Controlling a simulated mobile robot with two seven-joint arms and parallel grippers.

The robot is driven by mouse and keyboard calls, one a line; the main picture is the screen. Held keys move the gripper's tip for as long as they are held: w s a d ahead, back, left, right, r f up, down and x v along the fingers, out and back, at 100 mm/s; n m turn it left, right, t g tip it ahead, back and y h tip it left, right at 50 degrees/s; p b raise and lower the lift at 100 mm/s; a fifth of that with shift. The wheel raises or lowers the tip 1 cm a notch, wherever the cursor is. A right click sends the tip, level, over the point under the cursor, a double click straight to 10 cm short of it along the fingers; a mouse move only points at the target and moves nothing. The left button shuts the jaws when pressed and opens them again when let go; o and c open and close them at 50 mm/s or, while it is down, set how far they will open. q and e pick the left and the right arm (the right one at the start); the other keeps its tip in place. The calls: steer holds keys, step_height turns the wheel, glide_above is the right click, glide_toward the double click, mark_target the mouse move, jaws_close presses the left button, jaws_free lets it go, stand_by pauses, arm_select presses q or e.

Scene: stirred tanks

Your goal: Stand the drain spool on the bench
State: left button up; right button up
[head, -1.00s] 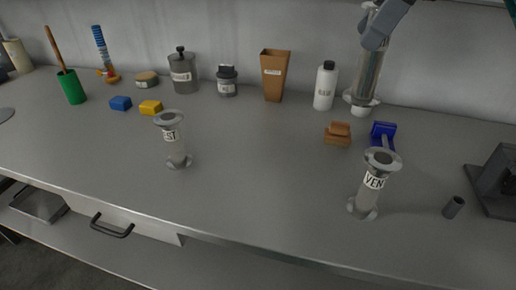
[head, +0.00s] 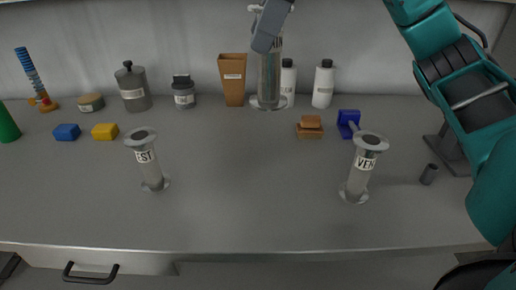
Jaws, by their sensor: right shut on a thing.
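A tall clear spool with pale flanges (head: 269,75), likely the drain spool since its label does not show, hangs upright from my right gripper (head: 268,30). The gripper is shut on its upper part and hides some of it. Its lower flange appears in front of the back of the bench (head: 240,210); I cannot tell its height above the surface. Two similar spools stand upright on the bench: one labelled like TEST (head: 151,165) at left, and one labelled like VENT (head: 360,175) at right. My left gripper is not in view.
A brown tapered bin (head: 233,85), two white bottles (head: 323,85), a grey canister (head: 133,90) and a small jar (head: 183,93) line the back. Blue and yellow blocks (head: 105,131), a brown block (head: 310,127) and a small dark cylinder (head: 429,174) lie about. The centre front is clear.

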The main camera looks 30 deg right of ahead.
mark_target(266, 59)
step_height(266, 59, down, 5)
steer(key=shift+r+b, duration=0.1)
steer(key=shift+b, duration=0.8)
arm_select(q)
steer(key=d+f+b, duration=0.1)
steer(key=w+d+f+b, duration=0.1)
steer(key=b, duration=0.1)
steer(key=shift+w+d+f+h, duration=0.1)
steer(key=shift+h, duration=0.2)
arm_select(e)
step_height(266, 59, down, 14)
steer(key=shift+f, duration=0.25)
steer(key=shift+d, duration=0.1)
